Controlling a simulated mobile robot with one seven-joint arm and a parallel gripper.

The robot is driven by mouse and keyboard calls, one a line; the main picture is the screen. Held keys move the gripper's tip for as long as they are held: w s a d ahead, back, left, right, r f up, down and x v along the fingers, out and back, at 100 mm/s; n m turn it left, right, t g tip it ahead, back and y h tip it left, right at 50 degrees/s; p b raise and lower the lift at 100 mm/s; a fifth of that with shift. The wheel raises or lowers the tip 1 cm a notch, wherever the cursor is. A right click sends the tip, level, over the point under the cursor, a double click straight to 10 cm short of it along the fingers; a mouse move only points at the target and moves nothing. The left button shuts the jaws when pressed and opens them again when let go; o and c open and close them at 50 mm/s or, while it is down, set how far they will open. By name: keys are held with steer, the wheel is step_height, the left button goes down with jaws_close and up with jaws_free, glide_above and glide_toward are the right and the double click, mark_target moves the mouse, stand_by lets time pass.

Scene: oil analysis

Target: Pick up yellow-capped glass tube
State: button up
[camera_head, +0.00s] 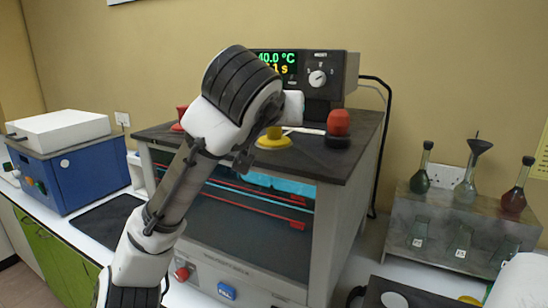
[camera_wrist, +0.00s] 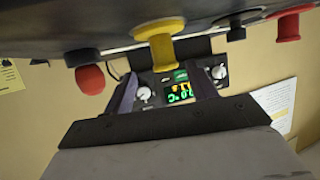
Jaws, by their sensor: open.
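The yellow-capped glass tube shows only by its yellow cap (camera_head: 273,138), which stands on the dark top of the bath cabinet in the head view. The glass part is hidden. The wrist view looks upside down, and the yellow cap (camera_wrist: 162,43) appears at its upper middle, ahead of my fingertips and roughly in line with the gap between them. My gripper (camera_wrist: 163,80) is open, with its two dark fingers apart and nothing between them. In the head view my arm hides most of the gripper, which is beside the cap.
A red cap (camera_head: 338,123) stands right of the yellow one, and another red cap (camera_head: 181,118) is at the left. The control box (camera_head: 316,78) with a lit display rises behind. Flasks stand on a metal rack (camera_head: 455,235) at right; a blue device (camera_head: 70,170) is at left.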

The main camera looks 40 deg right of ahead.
steer(key=x, duration=0.1)
steer(key=p+x, duration=0.2)
steer(key=shift+w+f, duration=0.2)
steer(key=shift+w, duration=0.25)
steer(key=shift+w+d+f, duration=0.35)
steer(key=shift+d, duration=0.05)
jaws_close()
